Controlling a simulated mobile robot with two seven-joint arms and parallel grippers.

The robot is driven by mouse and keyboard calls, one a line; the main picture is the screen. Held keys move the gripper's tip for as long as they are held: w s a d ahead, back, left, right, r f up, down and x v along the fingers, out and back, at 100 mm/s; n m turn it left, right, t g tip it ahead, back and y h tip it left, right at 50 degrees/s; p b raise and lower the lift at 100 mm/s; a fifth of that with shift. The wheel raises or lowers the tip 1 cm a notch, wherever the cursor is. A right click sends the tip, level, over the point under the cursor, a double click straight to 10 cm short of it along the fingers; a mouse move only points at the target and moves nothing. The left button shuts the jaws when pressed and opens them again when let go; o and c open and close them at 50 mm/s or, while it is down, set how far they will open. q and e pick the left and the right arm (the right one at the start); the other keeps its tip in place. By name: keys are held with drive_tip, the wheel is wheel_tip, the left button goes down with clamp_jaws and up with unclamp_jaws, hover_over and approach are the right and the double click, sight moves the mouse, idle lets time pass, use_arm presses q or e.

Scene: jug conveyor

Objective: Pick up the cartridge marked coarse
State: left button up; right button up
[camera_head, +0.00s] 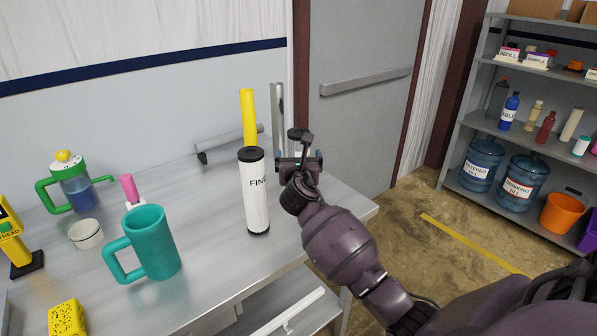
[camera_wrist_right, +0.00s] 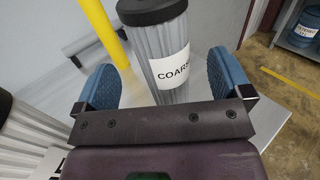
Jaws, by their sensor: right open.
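The cartridge marked coarse (camera_wrist_right: 160,35) is a pale ribbed cylinder with a black cap, upright in the right wrist view. Its white label reads "COARS", with the end cut off at the edge. My right gripper (camera_wrist_right: 160,78) is open, with one blue finger on each side of this cartridge. Whether either finger touches it I cannot tell. In the head view my right gripper (camera_head: 298,162) is at the table's right end, and the coarse cartridge is mostly or wholly hidden there. A cartridge marked "FINE" (camera_head: 257,210) stands just left of it. My left gripper is not in view.
A yellow post (camera_head: 248,115) stands behind the cartridges. A teal mug (camera_head: 151,243), a white cup (camera_head: 86,234), a green-handled jug (camera_head: 76,188) and a yellow sponge (camera_head: 66,318) are on the left of the metal table (camera_head: 215,270). A shelf rack stands far right.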

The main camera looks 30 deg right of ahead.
drive_tip(key=shift+x, duration=2.65)
drive_tip(key=shift+r, duration=0.1)
drive_tip(key=c, duration=1.3)
drive_tip(key=shift+c, duration=0.2)
drive_tip(key=shift+r, duration=0.15)
